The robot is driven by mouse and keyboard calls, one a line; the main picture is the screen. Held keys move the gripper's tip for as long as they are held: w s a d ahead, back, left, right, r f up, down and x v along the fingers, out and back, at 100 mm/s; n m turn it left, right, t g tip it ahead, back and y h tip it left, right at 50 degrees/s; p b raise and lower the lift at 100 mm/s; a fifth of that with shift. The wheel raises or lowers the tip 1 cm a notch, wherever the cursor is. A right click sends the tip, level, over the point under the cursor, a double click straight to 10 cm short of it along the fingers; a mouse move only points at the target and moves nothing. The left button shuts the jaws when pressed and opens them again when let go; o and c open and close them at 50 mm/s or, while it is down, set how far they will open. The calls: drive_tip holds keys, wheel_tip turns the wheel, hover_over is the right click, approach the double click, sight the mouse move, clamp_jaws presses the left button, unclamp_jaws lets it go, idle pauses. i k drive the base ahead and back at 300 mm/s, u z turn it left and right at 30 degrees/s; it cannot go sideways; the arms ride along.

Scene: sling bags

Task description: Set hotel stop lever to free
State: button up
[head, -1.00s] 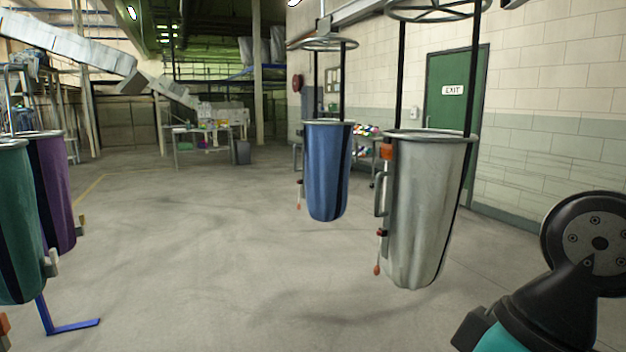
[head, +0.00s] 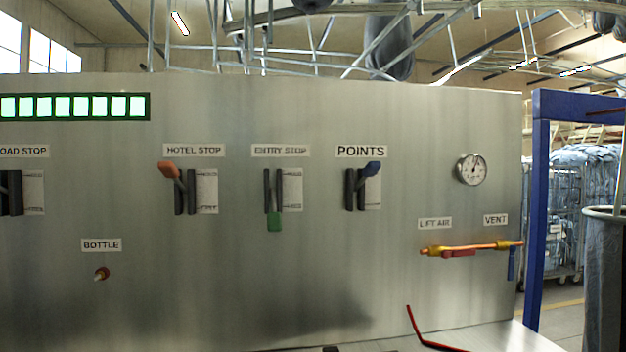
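The hotel stop lever (head: 169,169) stands on the steel panel under the HOTEL STOP label (head: 194,150). Its orange handle is up, tilted to the left and outward from a dark slotted bracket (head: 185,192). A small white plate (head: 207,191) with print too small to read is beside the bracket. My gripper is not in view.
The entry stop lever (head: 274,222) has a green handle hanging down. The points lever (head: 371,169) has a blue handle up. A bottle knob (head: 101,274), gauge (head: 471,169) and orange lift air pipe (head: 470,248) are on the panel. A blue post (head: 540,190) stands right.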

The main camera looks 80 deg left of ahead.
sight(168, 170)
drive_tip(key=u, duration=3.05)
drive_tip(key=k, duration=0.65)
drive_tip(key=u, duration=0.55)
drive_tip(key=i, duration=1.65)
drive_tip(key=z, duration=0.6)
